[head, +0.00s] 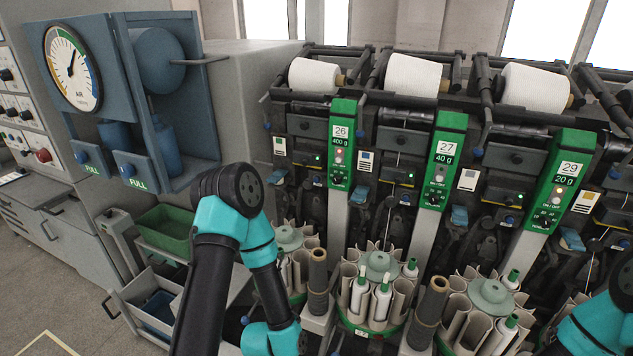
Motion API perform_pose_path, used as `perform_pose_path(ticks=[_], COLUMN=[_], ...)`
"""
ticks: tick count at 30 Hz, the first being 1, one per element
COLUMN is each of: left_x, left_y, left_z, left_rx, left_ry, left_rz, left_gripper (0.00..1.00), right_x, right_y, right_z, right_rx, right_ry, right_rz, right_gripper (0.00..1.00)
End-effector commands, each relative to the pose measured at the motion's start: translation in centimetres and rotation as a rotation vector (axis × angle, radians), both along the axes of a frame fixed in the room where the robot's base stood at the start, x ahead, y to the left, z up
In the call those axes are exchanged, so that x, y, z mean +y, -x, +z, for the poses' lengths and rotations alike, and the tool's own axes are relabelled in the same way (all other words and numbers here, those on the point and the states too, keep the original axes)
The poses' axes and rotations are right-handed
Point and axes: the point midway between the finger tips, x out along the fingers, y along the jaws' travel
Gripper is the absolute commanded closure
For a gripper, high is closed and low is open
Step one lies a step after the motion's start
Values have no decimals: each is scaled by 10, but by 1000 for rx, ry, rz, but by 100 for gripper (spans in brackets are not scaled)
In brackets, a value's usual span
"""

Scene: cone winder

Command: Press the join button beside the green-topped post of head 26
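The green-topped post of head 26 (343,120) stands left of centre, marked 26 and 400 g. Left of the post, a dark box has a small lit green spot (317,156). Which of these is the join button I cannot tell. My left arm (238,200) rises in front of the grey cabinet and bends down again; its gripper is outside the picture. My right arm (600,320) shows only at the bottom right corner, its gripper out of view.
Posts 27 (446,150) and 29 (562,180) stand to the right. White yarn cones (314,75) lie on top. Round bobbin magazines (378,268) and brown tubes (318,270) stand low in front. A blue gauge unit (165,90) and green bin (166,228) are at left.

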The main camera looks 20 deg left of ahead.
Motion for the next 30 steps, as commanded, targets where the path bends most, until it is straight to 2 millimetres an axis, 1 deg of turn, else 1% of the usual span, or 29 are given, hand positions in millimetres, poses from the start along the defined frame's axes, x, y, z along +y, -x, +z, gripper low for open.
perform_pose_path(ticks=[1, 2, 16, 17, 30], left_x=[0, 0, 0, 0, 0], left_y=[0, 0, 0, 0, 0], left_z=[0, 0, 0, 0, 0], left_rx=[0, 0, 0, 0, 0], left_ry=[0, 0, 0, 0, 0], left_rz=[0, 0, 0, 0, 0], left_gripper=[51, 54, 99, 100, 100], right_x=[0, 0, 0, 0, 0], right_y=[0, 0, 0, 0, 0], right_z=[0, 0, 0, 0, 0], right_rx=[0, 0, 0, 0, 0], right_ry=[0, 0, 0, 0, 0], right_rz=[0, 0, 0, 0, 0], right_gripper=[57, 57, 57, 57, 57])
